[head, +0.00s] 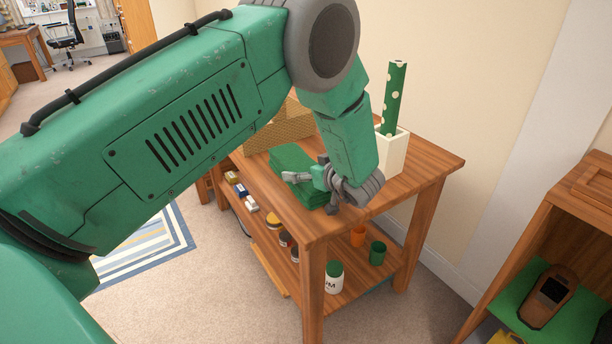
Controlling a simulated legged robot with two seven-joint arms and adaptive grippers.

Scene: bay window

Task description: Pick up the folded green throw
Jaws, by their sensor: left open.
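The folded green throw (290,160) lies on the wooden table's top (420,163), as a low stack of dark green cloth. My left arm reaches in from the left across the view, and its gripper (308,190) is at the throw's front right part. The gripper is open, its fingers spread over or beside the cloth. Whether they touch it I cannot tell. The wrist hides part of the throw's right side. My right gripper is not in view.
Behind the throw stands a woven basket (262,137). A white holder (393,150) with a green dotted roll (394,97) stands right of my wrist. Jars and cups, including a green cup (377,253), fill the lower shelf. A wooden cabinet (560,215) stands at the right.

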